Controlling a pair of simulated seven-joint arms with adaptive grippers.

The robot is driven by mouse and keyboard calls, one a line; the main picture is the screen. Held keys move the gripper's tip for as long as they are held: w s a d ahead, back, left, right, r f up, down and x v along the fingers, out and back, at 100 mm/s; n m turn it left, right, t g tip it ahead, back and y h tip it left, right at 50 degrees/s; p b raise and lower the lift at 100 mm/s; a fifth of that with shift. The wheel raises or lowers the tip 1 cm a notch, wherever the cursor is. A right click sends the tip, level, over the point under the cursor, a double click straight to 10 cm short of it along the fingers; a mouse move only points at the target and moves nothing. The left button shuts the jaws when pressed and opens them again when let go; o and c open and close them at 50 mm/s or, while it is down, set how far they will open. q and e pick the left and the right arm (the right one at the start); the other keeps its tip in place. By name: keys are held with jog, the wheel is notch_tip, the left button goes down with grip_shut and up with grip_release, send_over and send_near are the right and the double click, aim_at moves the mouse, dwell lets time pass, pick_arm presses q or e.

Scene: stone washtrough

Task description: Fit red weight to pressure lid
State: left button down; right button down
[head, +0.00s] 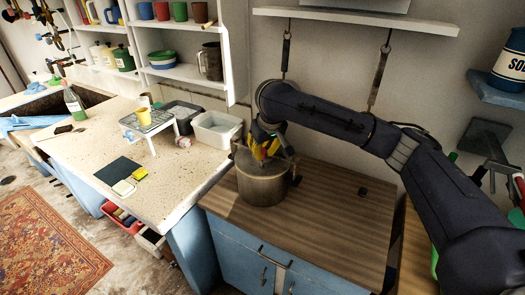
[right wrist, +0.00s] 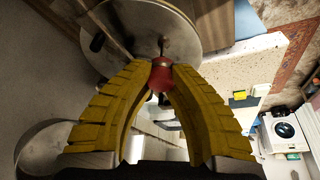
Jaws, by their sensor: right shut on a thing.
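The pressure pot (head: 262,184) stands upright on the wooden cabinet top, with its grey lid (right wrist: 172,22) on it. My right gripper (head: 264,153) is above the lid. In the right wrist view its yellow fingers (right wrist: 161,72) are closed around the red weight (right wrist: 161,76). A thin stem shows at the lid's middle, right by the far end of the weight. I cannot tell whether the weight touches the stem or sits on it. My left gripper is not in view.
The wooden top (head: 335,212) is clear to the right of the pot except for a small dark knob (head: 362,191). A shelf hangs above.

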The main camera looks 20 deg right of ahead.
jog(key=shift+f, duration=1.65)
dwell(2.1)
jog(key=c, duration=1.3)
grip_release()
jog(key=shift+o, duration=0.2)
jog(key=shift+r, duration=0.1)
jog(key=shift+r, duration=3.4)
